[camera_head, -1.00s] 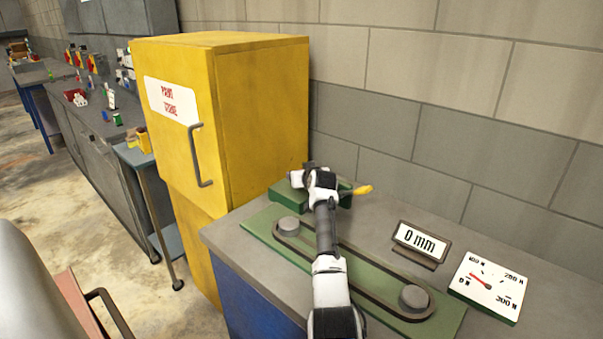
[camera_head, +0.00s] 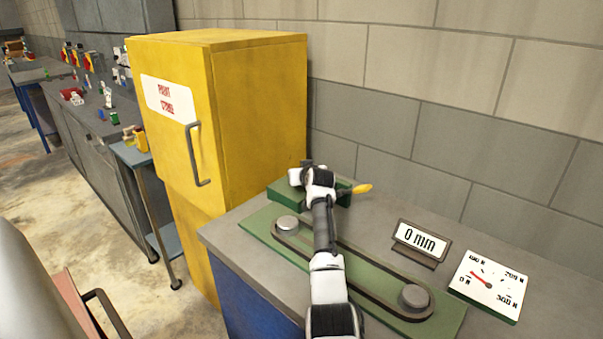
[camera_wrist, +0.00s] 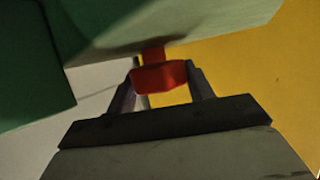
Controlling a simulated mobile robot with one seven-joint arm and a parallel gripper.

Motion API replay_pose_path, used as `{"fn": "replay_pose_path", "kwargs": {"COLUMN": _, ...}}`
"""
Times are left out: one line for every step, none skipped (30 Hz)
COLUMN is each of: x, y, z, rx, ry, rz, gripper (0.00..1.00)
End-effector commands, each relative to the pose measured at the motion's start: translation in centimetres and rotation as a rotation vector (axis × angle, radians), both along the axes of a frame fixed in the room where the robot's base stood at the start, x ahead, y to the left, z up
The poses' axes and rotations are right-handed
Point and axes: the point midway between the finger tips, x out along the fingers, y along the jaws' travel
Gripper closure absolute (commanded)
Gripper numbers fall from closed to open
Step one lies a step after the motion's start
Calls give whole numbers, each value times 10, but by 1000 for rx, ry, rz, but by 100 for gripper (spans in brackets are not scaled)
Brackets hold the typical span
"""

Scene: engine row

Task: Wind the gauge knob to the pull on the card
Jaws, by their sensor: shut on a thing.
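My gripper (camera_wrist: 160,88) is shut on a red knob (camera_wrist: 160,78) in the wrist view. The knob sits on a short red stem under a pale green block (camera_wrist: 215,25). In the head view my wrist is at the green block (camera_head: 285,192) at the far end of the bench, and the knob is hidden. A white dial (camera_head: 490,287) marked from 0 N to 300 N lies at the right; its red needle points between 0 N and 100 N.
A belt (camera_head: 375,272) runs around two grey pulleys on a green plate (camera_head: 447,322), under my arm. A yellow cabinet (camera_head: 255,110) stands left behind; a block wall (camera_head: 450,150) is behind the bench.

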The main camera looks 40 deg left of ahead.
Motion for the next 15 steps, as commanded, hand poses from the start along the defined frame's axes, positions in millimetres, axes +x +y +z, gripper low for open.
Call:
{"fn": "replay_pose_path", "kwargs": {"x": -1, "y": 1, "z": 1, "rx": -2, "ry": 1, "rz": -9, "gripper": 71}}
{"fn": "replay_pose_path", "kwargs": {"x": -1, "y": 1, "z": 1, "rx": -3, "ry": 1, "rz": -20, "gripper": 71}}
{"fn": "replay_pose_path", "kwargs": {"x": -1, "y": 1, "z": 1, "rx": -3, "ry": 2, "rz": -38, "gripper": 71}}
{"fn": "replay_pose_path", "kwargs": {"x": -1, "y": 1, "z": 1, "rx": -4, "ry": 2, "rz": -54, "gripper": 71}}
{"fn": "replay_pose_path", "kwargs": {"x": -1, "y": 1, "z": 1, "rx": -4, "ry": 2, "rz": -71, "gripper": 71}}
{"fn": "replay_pose_path", "kwargs": {"x": -1, "y": 1, "z": 1, "rx": -3, "ry": 1, "rz": -95, "gripper": 71}}
{"fn": "replay_pose_path", "kwargs": {"x": -1, "y": 1, "z": 1, "rx": -3, "ry": 1, "rz": -113, "gripper": 71}}
{"fn": "replay_pose_path", "kwargs": {"x": -1, "y": 1, "z": 0, "rx": -3, "ry": 1, "rz": -131, "gripper": 71}}
{"fn": "replay_pose_path", "kwargs": {"x": -1, "y": 1, "z": 0, "rx": -4, "ry": 0, "rz": -154, "gripper": 71}}
{"fn": "replay_pose_path", "kwargs": {"x": -1, "y": 1, "z": -1, "rx": -4, "ry": 0, "rz": -172, "gripper": 71}}
{"fn": "replay_pose_path", "kwargs": {"x": -1, "y": 1, "z": -1, "rx": -3, "ry": -1, "rz": -189, "gripper": 71}}
{"fn": "replay_pose_path", "kwargs": {"x": -1, "y": 1, "z": -2, "rx": -3, "ry": 0, "rz": -214, "gripper": 71}}
{"fn": "replay_pose_path", "kwargs": {"x": -1, "y": 2, "z": -2, "rx": -3, "ry": 0, "rz": -231, "gripper": 71}}
{"fn": "replay_pose_path", "kwargs": {"x": -1, "y": 2, "z": -3, "rx": -4, "ry": 0, "rz": -248, "gripper": 71}}
{"fn": "replay_pose_path", "kwargs": {"x": -1, "y": 2, "z": -4, "rx": -3, "ry": 0, "rz": -273, "gripper": 71}}
